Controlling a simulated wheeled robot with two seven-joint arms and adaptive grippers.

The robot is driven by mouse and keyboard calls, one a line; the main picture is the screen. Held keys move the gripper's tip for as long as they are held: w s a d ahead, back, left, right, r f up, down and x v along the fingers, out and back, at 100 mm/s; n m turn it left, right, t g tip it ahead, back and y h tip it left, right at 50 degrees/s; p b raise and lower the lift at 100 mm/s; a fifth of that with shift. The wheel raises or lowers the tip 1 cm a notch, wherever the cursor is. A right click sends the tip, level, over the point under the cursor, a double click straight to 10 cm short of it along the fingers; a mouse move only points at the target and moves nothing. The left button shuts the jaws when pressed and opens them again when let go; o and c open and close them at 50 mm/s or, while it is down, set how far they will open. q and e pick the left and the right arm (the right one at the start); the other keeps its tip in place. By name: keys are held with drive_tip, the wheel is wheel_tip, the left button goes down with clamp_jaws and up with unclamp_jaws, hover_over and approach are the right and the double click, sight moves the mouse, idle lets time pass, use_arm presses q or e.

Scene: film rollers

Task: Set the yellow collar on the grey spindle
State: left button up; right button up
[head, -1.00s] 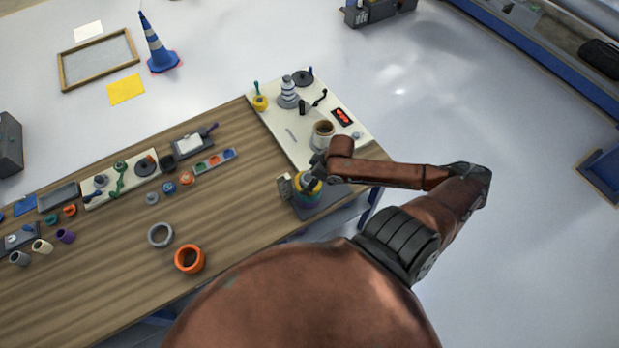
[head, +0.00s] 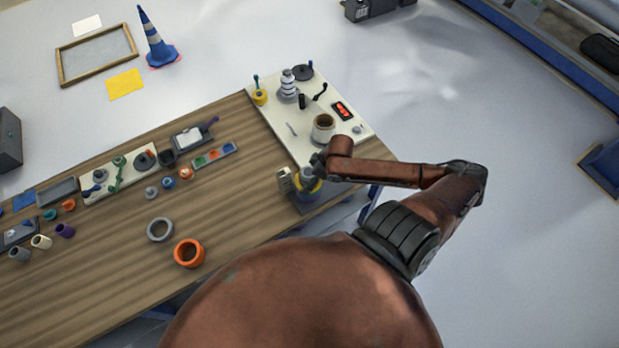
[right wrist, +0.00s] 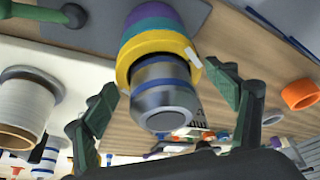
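The grey spindle (right wrist: 163,95) stands on a dark base plate (right wrist: 205,12) at the table's near right end. The yellow collar (right wrist: 135,58) is around the spindle, against a teal collar (right wrist: 150,28), with a purple collar (right wrist: 150,10) beyond that. The spindle's bare grey end shows past the yellow collar. In the head view the yellow collar (head: 316,188) is partly hidden by my gripper. My right gripper (right wrist: 167,90) is open, its fingers on either side of the spindle's grey end and apart from the collar. My left gripper is not in view.
A cream cup-like roller (head: 323,128) stands close by on a pale board (head: 290,145); a ringed post (head: 288,85) stands farther back. A small upright card (head: 285,181) is beside the spindle. An orange ring (head: 189,253) and a grey ring (head: 160,230) lie on the wooden table.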

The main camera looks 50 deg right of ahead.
drive_tip(key=shift+o, duration=0.8)
drive_tip(key=v, duration=1.2)
